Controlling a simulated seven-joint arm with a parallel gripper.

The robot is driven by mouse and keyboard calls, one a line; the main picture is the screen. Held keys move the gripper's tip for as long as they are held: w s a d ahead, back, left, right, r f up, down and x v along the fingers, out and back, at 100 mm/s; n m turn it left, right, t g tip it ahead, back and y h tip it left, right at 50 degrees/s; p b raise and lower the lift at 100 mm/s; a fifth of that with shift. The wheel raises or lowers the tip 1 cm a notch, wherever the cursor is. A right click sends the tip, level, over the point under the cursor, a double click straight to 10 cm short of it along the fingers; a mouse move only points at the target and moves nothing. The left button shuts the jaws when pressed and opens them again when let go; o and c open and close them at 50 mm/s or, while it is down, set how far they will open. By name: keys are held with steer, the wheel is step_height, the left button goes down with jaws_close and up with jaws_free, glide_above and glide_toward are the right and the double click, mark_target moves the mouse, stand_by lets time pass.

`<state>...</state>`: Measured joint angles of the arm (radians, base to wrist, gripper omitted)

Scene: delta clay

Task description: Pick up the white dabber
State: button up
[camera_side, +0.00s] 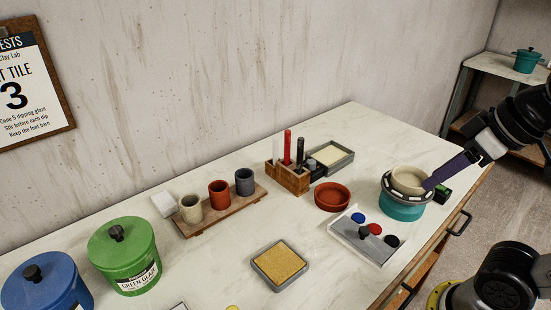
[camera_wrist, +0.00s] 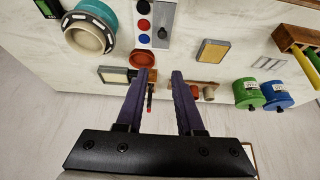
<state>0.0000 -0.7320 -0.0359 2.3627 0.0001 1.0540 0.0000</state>
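The white dabber (camera_side: 276,148) stands upright in a small wooden holder (camera_side: 290,180), left of a red dabber (camera_side: 287,146) and a black dabber (camera_side: 300,152). My gripper (camera_side: 432,184) shows its purple fingers at the right in the side view, in front of a cream bowl, well to the right of the holder. In the wrist view my gripper (camera_wrist: 163,72) is open, with bare gap between its two fingers. There the red dabber shows beside the left finger; I cannot make out the white one.
The cream bowl (camera_side: 408,178) sits on a turquoise banded base (camera_side: 402,209). A red dish (camera_side: 332,195), a grey tray with coloured discs (camera_side: 348,231) and a framed pale pad (camera_side: 333,154) are near the holder. Three cups (camera_side: 219,193) stand on a wooden board left of it.

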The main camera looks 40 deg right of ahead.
steer(key=w+d+r+n+g+h, duration=0.1)
steer(key=w+d+n+h, duration=0.2)
steer(key=w+n+h, duration=0.55)
steer(key=w+d+r+n+g+h, duration=0.1)
steer(key=w+d+r+n+h, duration=0.15)
steer(key=w+n, duration=0.75)
steer(key=w+a+f+n+t+h, duration=0.1)
steer(key=w+a+n+t+h, duration=0.3)
steer(key=w, duration=1)
steer(key=w+a+f+n+t, duration=0.2)
steer(key=w+a+t, duration=0.1)
steer(key=w+a, duration=0.4)
glide_toward(275, 156)
steer(key=r, duration=0.3)
steer(key=shift+w+r+n, duration=0.25)
steer(key=shift+r+n, duration=0.1)
steer(key=x, duration=1.3)
steer(key=shift+d+f, duration=0.2)
steer(key=shift+d, duration=0.25)
steer(key=shift+w, duration=0.1)
jaws_close()
